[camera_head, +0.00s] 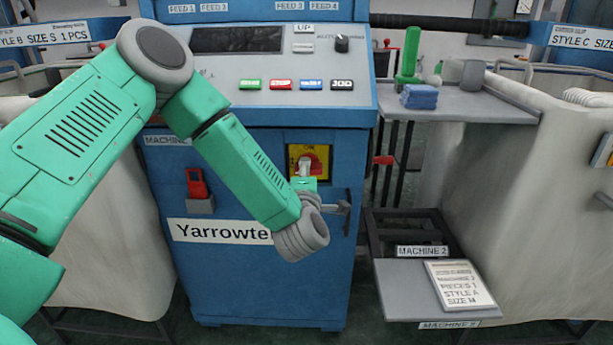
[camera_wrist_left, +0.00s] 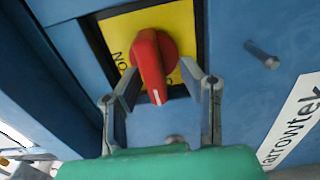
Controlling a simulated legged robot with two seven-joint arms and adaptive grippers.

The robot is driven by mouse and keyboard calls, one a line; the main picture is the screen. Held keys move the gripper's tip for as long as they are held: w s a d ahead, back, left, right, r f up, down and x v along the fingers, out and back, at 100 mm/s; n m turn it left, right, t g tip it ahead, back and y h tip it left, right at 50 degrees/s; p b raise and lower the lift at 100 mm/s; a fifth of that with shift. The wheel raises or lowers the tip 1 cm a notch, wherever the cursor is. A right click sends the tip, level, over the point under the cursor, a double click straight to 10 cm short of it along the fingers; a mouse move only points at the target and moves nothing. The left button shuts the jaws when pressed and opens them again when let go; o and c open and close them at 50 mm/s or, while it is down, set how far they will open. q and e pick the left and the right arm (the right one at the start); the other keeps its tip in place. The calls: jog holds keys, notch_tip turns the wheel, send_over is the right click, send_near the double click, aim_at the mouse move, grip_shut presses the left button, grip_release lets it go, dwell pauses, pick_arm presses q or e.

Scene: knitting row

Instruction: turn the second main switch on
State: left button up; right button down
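The main switch is a red rotary knob (camera_wrist_left: 153,62) on a yellow plate (camera_wrist_left: 183,22) set in the blue cabinet front. In the left wrist view its white mark points down the picture, and it partly covers lettering on the plate. In the head view the yellow plate (camera_head: 294,150) is partly covered by my gripper. My left gripper (camera_head: 305,169) is in front of the switch. In the left wrist view its fingers (camera_wrist_left: 160,72) are apart on either side of the knob, with gaps visible; contact cannot be told. My right gripper is not in view.
A red padlock-like part (camera_head: 197,183) hangs left of the switch. A handle (camera_head: 342,207) sticks out at its lower right. Colored buttons (camera_head: 281,84) line the sloped panel above. A grey shelf (camera_head: 465,104) holds a blue cloth (camera_head: 419,97). A lower tray (camera_head: 410,300) carries a card (camera_head: 458,287).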

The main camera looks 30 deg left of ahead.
pick_arm(q)
jog(key=shift+w+a, duration=0.25)
jog(key=shift+w, duration=0.05)
jog(key=shift+w+d, duration=0.1)
jog(key=shift+d+r, duration=0.3)
jog(key=shift+d, duration=0.35)
jog(key=c, duration=0.7)
jog(key=shift+a, duration=0.15)
grip_shut()
jog(key=shift+a+f, duration=0.1)
jog(key=shift+a, duration=0.15)
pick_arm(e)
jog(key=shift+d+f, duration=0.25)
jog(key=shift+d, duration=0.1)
